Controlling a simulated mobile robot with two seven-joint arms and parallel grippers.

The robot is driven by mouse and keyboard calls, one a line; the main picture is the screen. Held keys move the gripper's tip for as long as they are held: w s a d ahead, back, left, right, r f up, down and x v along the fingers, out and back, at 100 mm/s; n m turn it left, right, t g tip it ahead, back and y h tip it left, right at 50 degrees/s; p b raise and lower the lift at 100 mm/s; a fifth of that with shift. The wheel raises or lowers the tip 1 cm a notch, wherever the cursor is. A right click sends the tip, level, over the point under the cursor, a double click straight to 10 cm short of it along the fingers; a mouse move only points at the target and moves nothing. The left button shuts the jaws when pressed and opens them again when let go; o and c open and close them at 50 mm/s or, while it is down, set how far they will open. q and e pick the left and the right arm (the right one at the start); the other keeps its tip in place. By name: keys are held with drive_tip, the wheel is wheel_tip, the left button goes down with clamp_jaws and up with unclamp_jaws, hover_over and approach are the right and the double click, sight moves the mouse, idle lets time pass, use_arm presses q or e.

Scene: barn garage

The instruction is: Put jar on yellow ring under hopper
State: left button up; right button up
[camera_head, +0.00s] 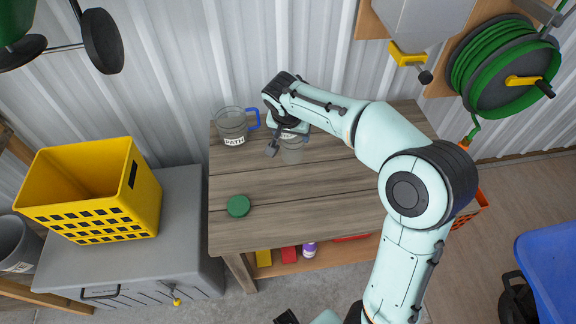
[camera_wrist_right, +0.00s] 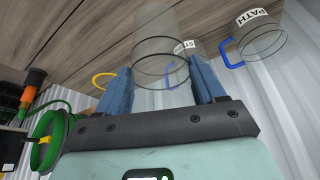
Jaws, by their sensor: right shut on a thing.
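The clear glass jar (camera_head: 292,154) is between the fingers of my right gripper (camera_head: 281,143) over the back of the wooden table. In the right wrist view the jar (camera_wrist_right: 165,45) stands between the two blue fingers of the gripper (camera_wrist_right: 165,85), which is shut on it. I cannot tell whether its base touches the table. The yellow ring (camera_wrist_right: 104,80) shows in the right wrist view, left of the jar, partly hidden by a finger. In the head view my right arm hides it. The grey hopper (camera_head: 415,18) with its yellow outlet is on the back wall, upper right. My left gripper is not clearly in view.
A clear mug labelled PATH (camera_head: 231,123), with a blue handle, stands left of the jar. A green lid (camera_head: 238,206) lies on the table's front left. A green hose reel (camera_head: 503,70) hangs at right. The table's front middle is clear.

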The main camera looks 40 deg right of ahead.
use_arm(q)
drive_tip(key=shift+s+f+b, duration=0.4)
drive_tip(key=shift+f+b, duration=0.15)
drive_tip(key=shift+f, duration=0.25)
use_arm(e)
wheel_tip(320, 180, down, 15)
drive_tip(key=shift+f, duration=0.2)
drive_tip(key=shift+f, duration=0.15)
use_arm(q)
drive_tip(key=shift+s+f, duration=0.1)
drive_tip(key=shift+f, duration=0.1)
use_arm(e)
drive_tip(key=o, duration=1.1)
drive_tip(key=shift+c, duration=0.2)
